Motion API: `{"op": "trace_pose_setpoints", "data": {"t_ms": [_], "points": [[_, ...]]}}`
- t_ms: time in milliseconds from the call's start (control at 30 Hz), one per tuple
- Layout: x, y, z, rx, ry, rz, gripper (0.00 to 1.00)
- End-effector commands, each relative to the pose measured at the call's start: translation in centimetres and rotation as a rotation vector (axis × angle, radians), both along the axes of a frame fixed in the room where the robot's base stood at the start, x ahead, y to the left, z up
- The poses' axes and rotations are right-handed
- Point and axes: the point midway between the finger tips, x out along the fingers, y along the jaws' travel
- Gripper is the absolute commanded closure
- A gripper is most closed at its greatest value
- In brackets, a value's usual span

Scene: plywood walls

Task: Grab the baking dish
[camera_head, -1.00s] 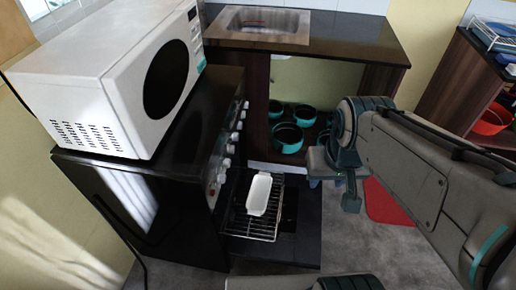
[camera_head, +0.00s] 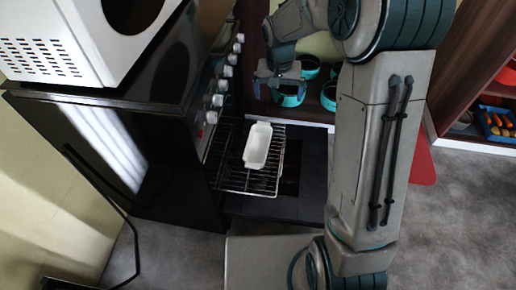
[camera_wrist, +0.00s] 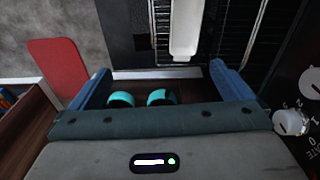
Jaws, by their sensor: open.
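The white baking dish (camera_head: 258,146) is a small, oblong dish with a handle tab at its end. It sits on the wire oven rack (camera_head: 236,180), which is pulled out over the open oven door. In the wrist view the dish (camera_wrist: 185,30) is at the top centre, beyond my fingertips and only partly in frame. My gripper (camera_head: 278,82) is above and behind the dish in the head view, near the cabinet with pots. In the wrist view its two blue fingers (camera_wrist: 163,78) are spread wide with nothing between them touching. The dish is apart from the fingers.
The black oven (camera_head: 150,120) with its knobs stands left of the rack, a white microwave (camera_head: 60,45) on top. Teal pots (camera_head: 290,95) sit in the open cabinet behind. A red mat (camera_head: 424,160) lies on the floor at right. Space above the dish is clear.

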Motion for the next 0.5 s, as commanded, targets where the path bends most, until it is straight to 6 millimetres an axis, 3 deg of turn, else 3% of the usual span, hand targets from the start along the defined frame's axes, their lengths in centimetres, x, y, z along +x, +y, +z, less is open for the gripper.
{"op": "trace_pose_setpoints", "data": {"t_ms": [33,200,400,500], "points": [[1.3,0.8,-4.1,0.005,0.016,-0.007,0.00],[4.8,3.0,-12.5,0.023,0.048,-0.044,0.00],[7.0,4.8,-19.4,0.040,0.074,-0.083,0.00],[7.5,5.2,-21.0,0.044,0.079,-0.093,0.00]]}}
